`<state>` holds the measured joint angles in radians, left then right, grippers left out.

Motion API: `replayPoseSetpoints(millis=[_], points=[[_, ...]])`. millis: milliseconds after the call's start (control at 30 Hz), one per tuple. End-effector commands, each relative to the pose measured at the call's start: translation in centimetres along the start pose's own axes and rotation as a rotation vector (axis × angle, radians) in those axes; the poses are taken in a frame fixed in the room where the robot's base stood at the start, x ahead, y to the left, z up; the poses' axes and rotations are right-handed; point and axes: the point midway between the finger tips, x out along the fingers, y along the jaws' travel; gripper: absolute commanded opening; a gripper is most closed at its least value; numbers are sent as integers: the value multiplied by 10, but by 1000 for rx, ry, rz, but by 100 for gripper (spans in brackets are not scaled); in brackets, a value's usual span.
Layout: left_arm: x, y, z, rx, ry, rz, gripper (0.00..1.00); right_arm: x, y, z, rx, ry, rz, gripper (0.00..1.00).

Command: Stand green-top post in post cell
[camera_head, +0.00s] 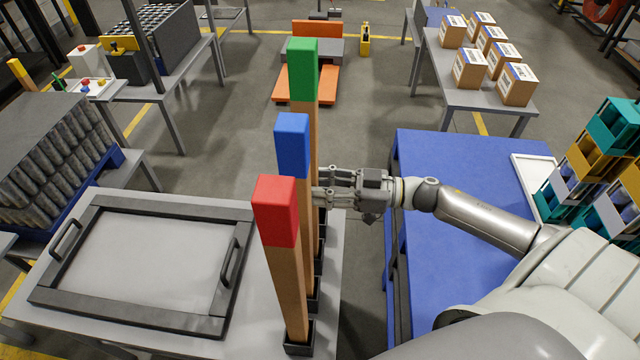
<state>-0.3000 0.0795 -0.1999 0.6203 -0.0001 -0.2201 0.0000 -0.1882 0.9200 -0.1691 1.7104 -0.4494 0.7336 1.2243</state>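The green-top post (303,70) is a tall wooden post with a green cap, upright behind the blue-top post (292,145). Its lower part is hidden, so I cannot see whether its foot is in a cell. My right gripper (322,187) reaches in from the right and appears shut on its shaft; the fingertips are partly hidden. The red-top post (277,210) stands nearest, in a black post cell (298,338). More black cells run behind it in a row along the table's right edge. My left gripper is not in view.
A framed tray (150,262) with two handles lies on the grey table left of the posts. A blue-topped surface (465,170) is on the right under my arm. Stacked cans (45,160) stand left; boxes (470,68) stand on a far table.

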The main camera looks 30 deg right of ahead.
Motion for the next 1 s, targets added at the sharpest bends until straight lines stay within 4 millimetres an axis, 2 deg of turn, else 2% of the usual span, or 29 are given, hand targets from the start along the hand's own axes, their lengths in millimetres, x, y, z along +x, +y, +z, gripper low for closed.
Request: replayPoseSetpoints(millis=[1000], points=[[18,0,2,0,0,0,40,0,0,26,0,2,0,6]])
